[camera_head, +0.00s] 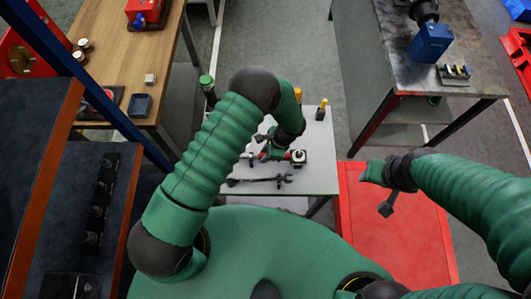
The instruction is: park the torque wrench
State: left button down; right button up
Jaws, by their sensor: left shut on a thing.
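My left gripper (270,147) is low over a small light-grey table (318,178). It is shut on a tool that I take for the torque wrench; the gripper and forearm hide much of it, and its ends are hard to make out. A dark open-ended wrench (260,181) lies flat on the table, nearer to me.
A wooden bench (120,45) is at left, a metal bench (395,60) at right. A red surface (390,240) lies right of the table.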

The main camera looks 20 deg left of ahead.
pick_arm(q)
jog(key=shift+f, duration=0.1)
jog(key=c, duration=1.1)
grip_release()
jog(key=shift+w+d+r, duration=0.1)
jog(key=shift+d+r, duration=0.05)
jog(key=shift+r, duration=0.2)
jog(key=b+v, duration=0.3)
jog(key=v, duration=1.3)
jog(key=shift+d, duration=0.1)
